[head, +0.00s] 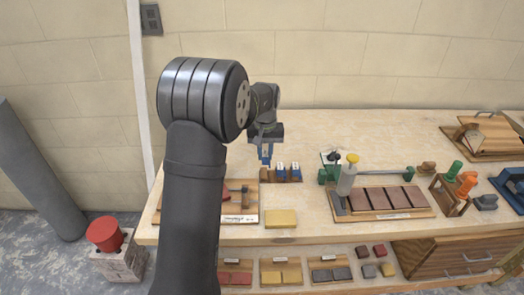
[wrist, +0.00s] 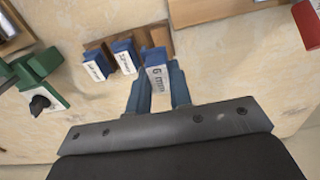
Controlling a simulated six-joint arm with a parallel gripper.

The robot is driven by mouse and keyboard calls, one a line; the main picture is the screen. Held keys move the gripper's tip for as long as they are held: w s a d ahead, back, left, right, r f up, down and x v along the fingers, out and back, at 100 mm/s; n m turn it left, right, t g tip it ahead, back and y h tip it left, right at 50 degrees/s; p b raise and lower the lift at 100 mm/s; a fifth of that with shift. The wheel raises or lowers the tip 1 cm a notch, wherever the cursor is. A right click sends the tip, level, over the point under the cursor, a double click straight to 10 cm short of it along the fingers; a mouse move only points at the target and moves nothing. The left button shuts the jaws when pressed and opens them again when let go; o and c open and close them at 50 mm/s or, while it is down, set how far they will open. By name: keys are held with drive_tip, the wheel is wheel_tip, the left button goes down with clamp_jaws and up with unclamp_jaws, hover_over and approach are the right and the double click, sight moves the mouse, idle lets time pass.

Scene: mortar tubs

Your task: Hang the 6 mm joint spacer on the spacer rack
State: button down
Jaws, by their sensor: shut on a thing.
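My gripper (wrist: 156,85) is shut on the 6 mm joint spacer (wrist: 156,72), a blue piece with a white label reading "6 mm". In the head view my gripper (head: 266,148) is above the left end of the wooden spacer rack (head: 267,177). In the wrist view the spacer is in front of the rack's right end (wrist: 163,37), beside two blue spacers (wrist: 124,56) (wrist: 96,62) hanging there with white labels. I cannot tell whether the held spacer touches the rack.
A green tool (wrist: 35,80) lies left of the rack in the wrist view. In the head view a yellow sponge-like block (head: 281,219) lies in front, and a grey tube with a yellow cap (head: 347,178) stands to the right. The bench behind the rack is clear.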

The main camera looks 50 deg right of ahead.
sight(265, 172)
drive_tip(key=shift+f, duration=2.7)
drive_tip(key=shift+f, duration=0.15)
drive_tip(key=c, duration=0.7)
unclamp_jaws()
drive_tip(key=shift+c, duration=0.2)
drive_tip(key=shift+r, duration=3.55)
drive_tip(key=shift+f, duration=0.15)
